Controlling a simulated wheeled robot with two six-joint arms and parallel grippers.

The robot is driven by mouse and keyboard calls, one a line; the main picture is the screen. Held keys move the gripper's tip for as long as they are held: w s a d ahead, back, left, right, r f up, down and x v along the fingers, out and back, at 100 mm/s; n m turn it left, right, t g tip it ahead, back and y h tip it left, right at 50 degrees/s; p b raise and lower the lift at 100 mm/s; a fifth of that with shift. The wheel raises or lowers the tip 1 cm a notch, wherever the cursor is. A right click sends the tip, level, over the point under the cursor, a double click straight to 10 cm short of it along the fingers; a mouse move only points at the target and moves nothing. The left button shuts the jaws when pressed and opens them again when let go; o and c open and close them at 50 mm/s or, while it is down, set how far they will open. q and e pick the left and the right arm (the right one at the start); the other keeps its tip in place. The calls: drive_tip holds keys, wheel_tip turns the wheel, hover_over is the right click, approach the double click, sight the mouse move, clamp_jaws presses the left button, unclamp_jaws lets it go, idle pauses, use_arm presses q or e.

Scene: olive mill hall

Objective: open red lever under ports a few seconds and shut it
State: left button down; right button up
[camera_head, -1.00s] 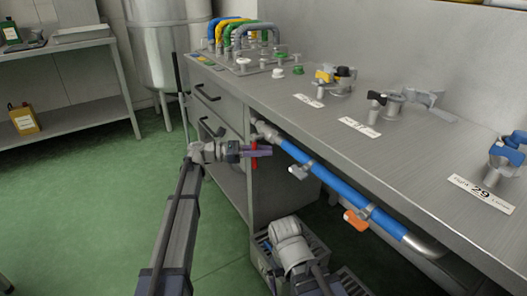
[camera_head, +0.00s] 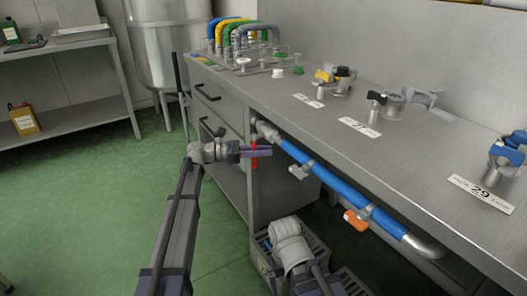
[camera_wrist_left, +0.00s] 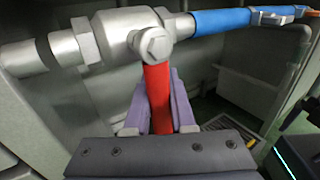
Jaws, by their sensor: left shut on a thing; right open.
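The red lever (camera_head: 254,156) hangs from a metal valve (camera_head: 267,130) at the left end of a blue pipe (camera_head: 335,182) under the bench edge. In the left wrist view the red lever (camera_wrist_left: 158,98) points down from the valve's bolt, across the pipe line. My left gripper (camera_head: 256,152) is shut on the lever, with its purple fingers (camera_wrist_left: 158,108) on either side of it. My right gripper (camera_head: 290,245) is low in front of the bench, apart from the pipe; its fingers are hard to make out.
A grey-handled valve (camera_head: 301,171) and an orange-handled valve (camera_head: 356,219) sit farther along the pipe. Grey crates (camera_head: 262,262) stand on the floor below. The steel bench (camera_head: 420,150) carries several ports and number labels. Green floor is clear at left.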

idle(0.3)
use_arm(q)
drive_tip(key=n, duration=0.1)
drive_tip(key=h+b, duration=0.1)
drive_tip(key=s+n+b, duration=0.1)
drive_tip(key=shift+d+r+n, duration=0.25)
drive_tip(key=shift+d+n, duration=0.05)
drive_tip(key=c, duration=0.8)
unclamp_jaws()
drive_tip(key=shift+o, duration=0.2)
drive_tip(key=a+f+b, duration=0.1)
drive_tip(key=a, duration=0.6)
drive_tip(key=shift+s+a, duration=0.35)
